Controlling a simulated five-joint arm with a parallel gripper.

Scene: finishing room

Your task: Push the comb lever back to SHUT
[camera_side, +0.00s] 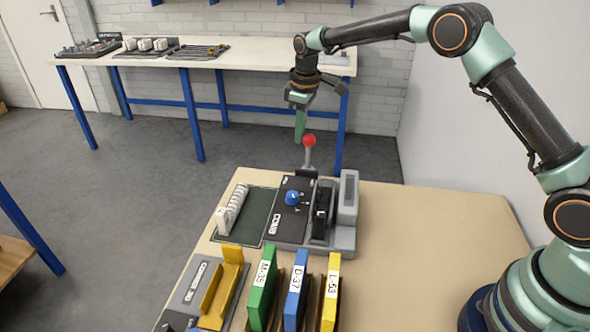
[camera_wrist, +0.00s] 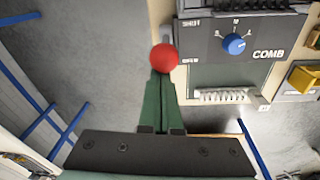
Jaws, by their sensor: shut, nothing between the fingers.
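The comb lever (camera_side: 307,157) is a grey stem with a red ball knob (camera_side: 309,140), standing roughly upright at the far end of the dark grey COMB machine (camera_side: 283,222). In the wrist view, the red knob (camera_wrist: 163,57) is just beyond my fingertips. My gripper (camera_side: 299,138) points down with its green fingers together and empty, just left of the knob at about its height. The closed fingers also show in the wrist view (camera_wrist: 159,76). I cannot tell whether they touch the knob.
The machine has a blue dial (camera_side: 292,198). A white comb spine (camera_side: 232,208) lies on a dark green mat left of it. Green (camera_side: 262,290), blue (camera_side: 295,290) and yellow (camera_side: 331,290) labelled upright pieces stand in front. The table (camera_side: 430,230) is clear to the right.

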